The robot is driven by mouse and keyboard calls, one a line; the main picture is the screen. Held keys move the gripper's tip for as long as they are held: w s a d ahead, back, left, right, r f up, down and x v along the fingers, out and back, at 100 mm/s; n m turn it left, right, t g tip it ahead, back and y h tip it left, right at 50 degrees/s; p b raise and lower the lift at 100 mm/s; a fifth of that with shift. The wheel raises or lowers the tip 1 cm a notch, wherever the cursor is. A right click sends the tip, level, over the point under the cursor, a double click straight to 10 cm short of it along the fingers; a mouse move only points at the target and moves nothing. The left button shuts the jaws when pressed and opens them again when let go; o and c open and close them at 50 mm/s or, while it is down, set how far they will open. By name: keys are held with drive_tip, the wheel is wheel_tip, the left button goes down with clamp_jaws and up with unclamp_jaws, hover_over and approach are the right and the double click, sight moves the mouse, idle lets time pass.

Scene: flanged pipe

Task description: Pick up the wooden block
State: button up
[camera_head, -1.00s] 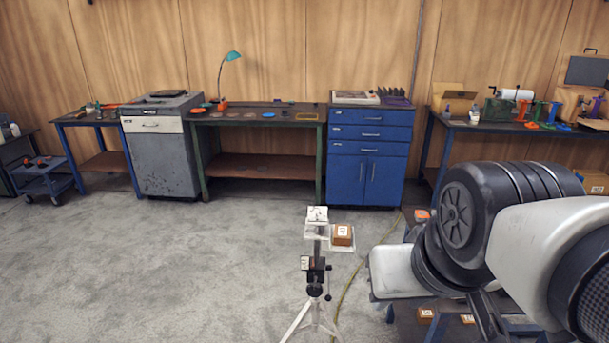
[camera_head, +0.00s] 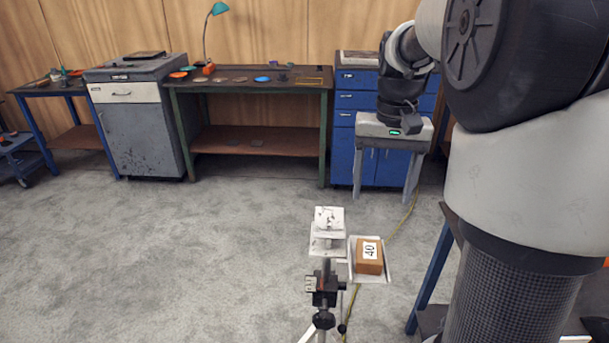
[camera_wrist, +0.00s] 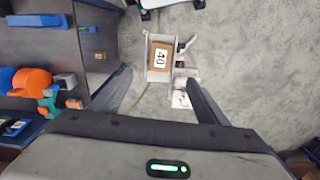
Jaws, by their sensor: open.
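The wooden block (camera_head: 369,257) is brown with a white label reading 40. It sits in a small white tray (camera_head: 381,278) on the right side of a tripod stand (camera_head: 324,290). In the wrist view the block (camera_wrist: 159,57) lies in its tray, ahead of and between the finger lines. My gripper (camera_head: 388,198) hangs with its two fingers pointing down, spread apart and empty. It is above and beyond the block in the head view, clear of it. In the wrist view the open fingers of my gripper (camera_wrist: 160,88) show on both sides.
A white plate (camera_head: 329,218) tops the tripod beside the tray. A table with an orange part (camera_wrist: 32,82) stands at the left of the wrist view. A blue cabinet (camera_head: 345,150) and a workbench (camera_head: 250,82) stand along the wall. The grey floor left of the tripod is clear.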

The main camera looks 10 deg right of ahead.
drive_tip(key=b, duration=0.2)
hover_over(370, 250)
wheel_tip(370, 250, down, 12)
drive_tip(key=shift+d+f, duration=0.1)
drive_tip(key=shift+f, duration=0.15)
wheel_tip(370, 250, down, 5)
drive_tip(key=shift+f+b, duration=0.15)
drive_tip(key=shift+b, duration=0.5)
drive_tip(key=c, duration=1.2)
